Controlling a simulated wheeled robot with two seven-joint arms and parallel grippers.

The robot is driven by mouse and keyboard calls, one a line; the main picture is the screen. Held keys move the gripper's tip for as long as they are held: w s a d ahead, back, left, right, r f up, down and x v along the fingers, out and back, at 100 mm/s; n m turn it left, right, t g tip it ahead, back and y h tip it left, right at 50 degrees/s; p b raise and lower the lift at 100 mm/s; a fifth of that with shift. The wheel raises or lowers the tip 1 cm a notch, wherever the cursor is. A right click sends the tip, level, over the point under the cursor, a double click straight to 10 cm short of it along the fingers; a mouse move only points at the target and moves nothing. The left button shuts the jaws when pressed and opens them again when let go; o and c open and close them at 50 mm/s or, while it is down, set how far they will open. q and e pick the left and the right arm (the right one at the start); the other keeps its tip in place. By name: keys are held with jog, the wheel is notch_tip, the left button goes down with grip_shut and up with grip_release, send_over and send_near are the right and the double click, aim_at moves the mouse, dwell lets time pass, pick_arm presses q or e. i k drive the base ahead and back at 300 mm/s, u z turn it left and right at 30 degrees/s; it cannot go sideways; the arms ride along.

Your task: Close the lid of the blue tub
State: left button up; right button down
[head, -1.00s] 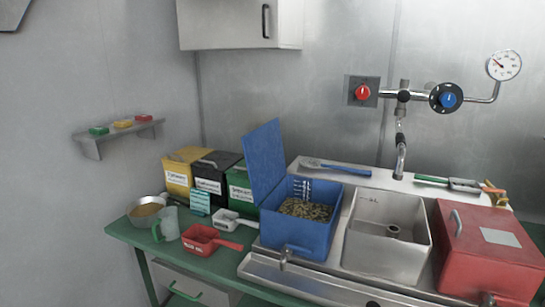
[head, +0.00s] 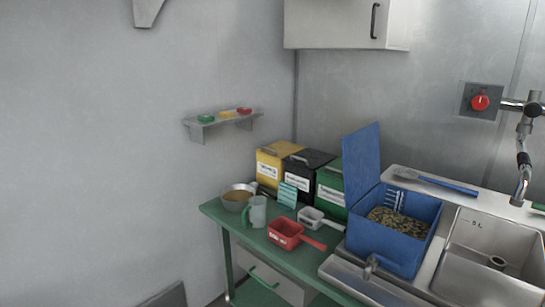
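The blue tub (head: 385,246) stands at the right of the green table, beside the steel sink, with brown beans (head: 398,224) inside. Its blue lid (head: 361,165) stands open and upright along the tub's left back side. A small tap-like spout (head: 370,267) is in front of the tub. Neither of my grippers shows in the head view.
A red scoop (head: 286,233), a white scoop (head: 313,217), a clear jug (head: 257,212) and a metal bowl (head: 238,197) stand left of the tub. Yellow (head: 272,166), black (head: 304,177) and green (head: 330,187) bins stand behind. A blue-handled utensil (head: 448,185) lies behind the sink.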

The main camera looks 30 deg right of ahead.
aim_at(360, 154)
jog(key=u, duration=0.45)
jog(key=i, duration=1.95)
jog(key=z, duration=2.85)
jog(key=k, duration=0.25)
jog(key=z, duration=0.85)
jog(key=i, duration=0.9)
jog(key=u, duration=0.4)
